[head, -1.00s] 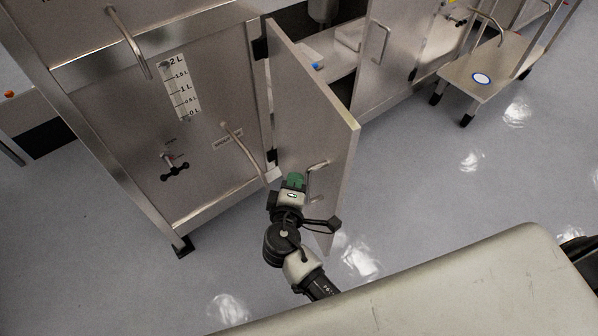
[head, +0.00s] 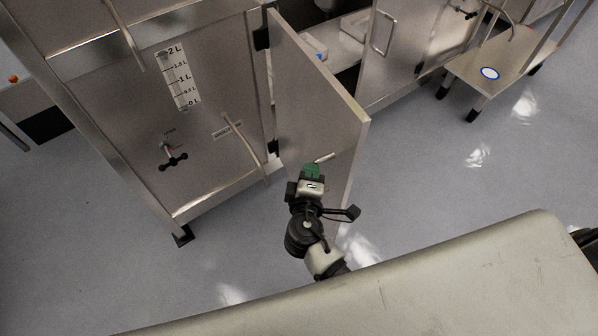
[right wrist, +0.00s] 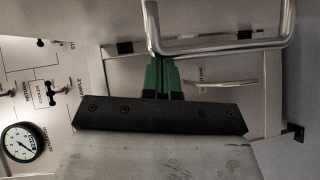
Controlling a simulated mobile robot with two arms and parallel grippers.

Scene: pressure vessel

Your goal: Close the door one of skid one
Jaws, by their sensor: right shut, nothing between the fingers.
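The open metal door (head: 315,100) is hinged on the right side of the metal cabinet front (head: 120,120) and swings out toward me. Its bar handle (head: 324,158) is mostly hidden behind my right gripper in the head view. The right wrist view shows a U-shaped metal handle (right wrist: 222,48) across the top. My right gripper (head: 312,168) has green fingers, seen together and empty in the right wrist view (right wrist: 163,75). The fingertips overlap the handle's left end there; I cannot tell whether they touch it. My left gripper is not in view.
A fixed bar handle (head: 243,146) is on the cabinet front left of the door, with a black valve knob (head: 172,161) lower left. Another cabinet door (head: 392,50) stands behind, and a low metal cart (head: 515,62) is at upper right. The floor right of the door is clear.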

